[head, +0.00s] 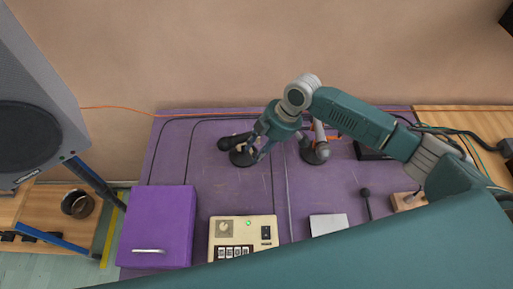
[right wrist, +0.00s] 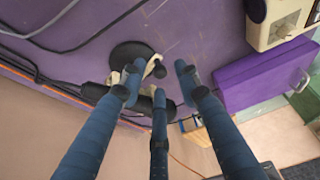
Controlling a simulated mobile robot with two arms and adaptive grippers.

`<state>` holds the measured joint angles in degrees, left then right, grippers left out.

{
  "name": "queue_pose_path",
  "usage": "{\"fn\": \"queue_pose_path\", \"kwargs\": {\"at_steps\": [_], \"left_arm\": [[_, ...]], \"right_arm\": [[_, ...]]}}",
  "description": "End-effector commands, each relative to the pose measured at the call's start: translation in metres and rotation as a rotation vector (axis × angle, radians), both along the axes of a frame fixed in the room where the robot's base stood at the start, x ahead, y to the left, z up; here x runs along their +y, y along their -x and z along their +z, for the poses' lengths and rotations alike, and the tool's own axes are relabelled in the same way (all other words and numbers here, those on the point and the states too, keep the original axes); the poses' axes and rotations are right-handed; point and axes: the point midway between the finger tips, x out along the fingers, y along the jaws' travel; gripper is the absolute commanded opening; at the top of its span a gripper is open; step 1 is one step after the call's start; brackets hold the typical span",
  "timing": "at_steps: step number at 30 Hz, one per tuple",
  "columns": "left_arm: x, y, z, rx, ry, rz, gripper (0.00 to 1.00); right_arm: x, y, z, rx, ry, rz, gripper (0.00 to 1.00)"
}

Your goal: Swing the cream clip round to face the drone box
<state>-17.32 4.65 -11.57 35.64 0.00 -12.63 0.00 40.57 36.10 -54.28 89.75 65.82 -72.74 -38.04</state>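The cream clip (head: 240,148) is on a small stand with a round black base and a dark stick-like piece, left of centre on the purple table. In the right wrist view the cream clip (right wrist: 151,68) shows beside the round base (right wrist: 128,53). My right gripper (head: 262,147) is over the stand's right side, fingers pointing down and spread. In the right wrist view its three blue fingers (right wrist: 158,87) are apart near the clip; contact is unclear. A cream box (head: 224,229) with a knob, switches and a green light, apparently the drone box, stands nearer me. My left gripper is not in view.
A second round-based stand (head: 315,152) is just right of my gripper. A purple box (head: 160,225) stands front left, a pale block (head: 328,224) front right. Cables run along the table's back. A large speaker (head: 30,110) is at far left.

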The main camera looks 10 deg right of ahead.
Motion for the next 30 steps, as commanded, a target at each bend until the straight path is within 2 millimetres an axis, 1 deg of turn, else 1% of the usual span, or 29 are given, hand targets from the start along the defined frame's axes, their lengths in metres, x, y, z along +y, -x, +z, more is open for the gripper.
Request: {"fn": "queue_pose_path", "kwargs": {"at_steps": [4, 12, 13, 14, 15, 18, 30], "left_arm": [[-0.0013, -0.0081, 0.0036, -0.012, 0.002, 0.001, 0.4], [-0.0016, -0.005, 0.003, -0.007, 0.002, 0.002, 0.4], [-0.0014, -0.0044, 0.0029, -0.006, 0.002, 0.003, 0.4], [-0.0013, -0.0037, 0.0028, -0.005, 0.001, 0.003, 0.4], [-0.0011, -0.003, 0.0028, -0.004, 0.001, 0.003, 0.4], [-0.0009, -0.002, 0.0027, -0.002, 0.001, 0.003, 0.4], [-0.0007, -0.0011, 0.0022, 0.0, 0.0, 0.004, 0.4]], "right_arm": [[0.0038, -0.0007, -0.009, 0.0, 0.001, 0.001, 0.33], [0.0042, -0.001, -0.0112, -0.001, 0.001, 0.001, 0.33], [0.0042, -0.0009, -0.0112, -0.001, 0.001, 0.001, 0.3], [0.0041, -0.0009, -0.0111, -0.001, 0.001, 0.001, 0.25], [0.0041, -0.0009, -0.0111, -0.001, 0.001, 0.001, 0.17], [0.0041, -0.0009, -0.0109, -0.001, 0.001, 0.001, 0.0], [0.0039, -0.0016, -0.0104, -0.002, 0.0, 0.001, 0.0]]}}
